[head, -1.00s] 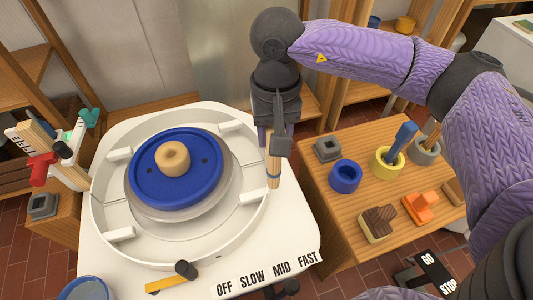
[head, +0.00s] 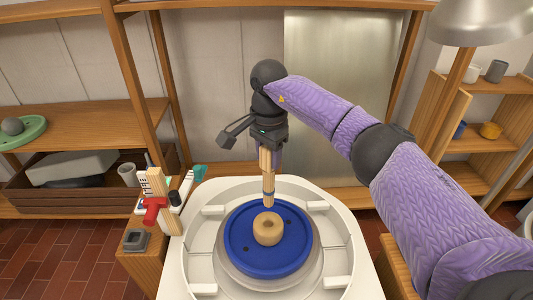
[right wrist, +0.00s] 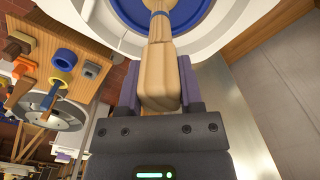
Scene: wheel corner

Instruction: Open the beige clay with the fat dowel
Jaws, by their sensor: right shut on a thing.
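The beige clay (head: 268,228) is a short round lump with a hole in its top. It sits at the middle of the blue wheel disc (head: 240,241). My right gripper (head: 265,150) is shut on the fat wooden dowel (head: 268,188), which points down with a dark band near its lower end. The dowel's lower end is just above or behind the clay in the head view; I cannot tell whether they touch. In the right wrist view the dowel (right wrist: 158,75) stands between the jaws and its far end overlaps the blue disc (right wrist: 203,12). My left gripper is not in view.
The white splash pan (head: 205,245) rings the disc. A small stand with a red-handled item (head: 155,210) and a grey square block (head: 136,240) is on the left. The wooden side table with tools (right wrist: 75,35) shows in the wrist view. Shelves stand behind.

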